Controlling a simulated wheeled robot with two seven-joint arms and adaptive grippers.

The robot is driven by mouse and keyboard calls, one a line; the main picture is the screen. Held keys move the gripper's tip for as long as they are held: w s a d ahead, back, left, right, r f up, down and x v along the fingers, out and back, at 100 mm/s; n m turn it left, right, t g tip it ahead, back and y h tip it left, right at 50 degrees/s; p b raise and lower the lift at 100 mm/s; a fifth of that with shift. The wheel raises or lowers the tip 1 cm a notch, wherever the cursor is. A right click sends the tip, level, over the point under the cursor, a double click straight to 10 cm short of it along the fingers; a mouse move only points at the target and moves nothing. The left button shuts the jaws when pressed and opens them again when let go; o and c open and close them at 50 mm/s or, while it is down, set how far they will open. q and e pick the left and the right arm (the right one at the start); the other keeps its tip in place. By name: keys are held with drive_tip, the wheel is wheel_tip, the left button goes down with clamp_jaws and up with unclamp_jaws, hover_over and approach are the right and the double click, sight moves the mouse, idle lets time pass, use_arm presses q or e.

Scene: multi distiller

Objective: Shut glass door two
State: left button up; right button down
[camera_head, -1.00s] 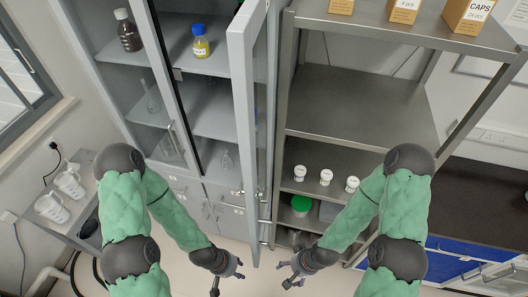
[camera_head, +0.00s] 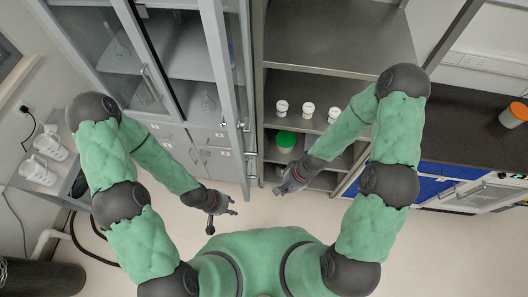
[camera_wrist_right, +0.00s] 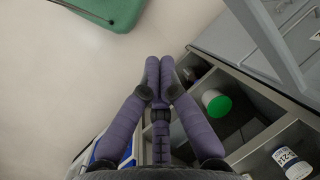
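The grey-framed right glass door (camera_head: 228,75) of the cabinet (camera_head: 210,137) stands open. It juts out toward me and shows nearly edge-on in the head view. The left glass door (camera_head: 115,45) looks shut. My left gripper (camera_head: 222,217) is open and empty, below and left of the open door's lower end, apart from it. My right gripper (camera_head: 279,190) is empty, right of the door's lower end and in front of the shelf rack.
A metal shelf rack (camera_head: 335,45) adjoins the door on the right. It holds small white containers (camera_head: 308,110) and a green-lidded jar (camera_head: 285,140). The floor (camera_head: 265,212) between my grippers is clear.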

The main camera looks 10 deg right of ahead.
drive_tip(key=w+d+r+m+g+y+b, duration=0.15)
drive_tip(key=w+r+m, duration=0.3)
drive_tip(key=r, duration=0.55)
drive_tip(key=w+d+r+m+g+y, duration=0.25)
drive_tip(key=w+r, duration=0.25)
drive_tip(key=r, duration=0.4)
drive_tip(key=s+a+f, duration=0.2)
drive_tip(key=a+f, duration=0.1)
drive_tip(key=a, duration=0.2)
drive_tip(key=s+a+f+t+p, duration=0.1)
drive_tip(key=s+a+f, duration=0.1)
drive_tip(key=a, duration=0.3)
drive_tip(key=shift+s+f+m+p, duration=0.3)
drive_tip(key=shift+s+f+m, duration=0.1)
drive_tip(key=shift+f, duration=0.5)
drive_tip(key=shift+a, duration=0.2)
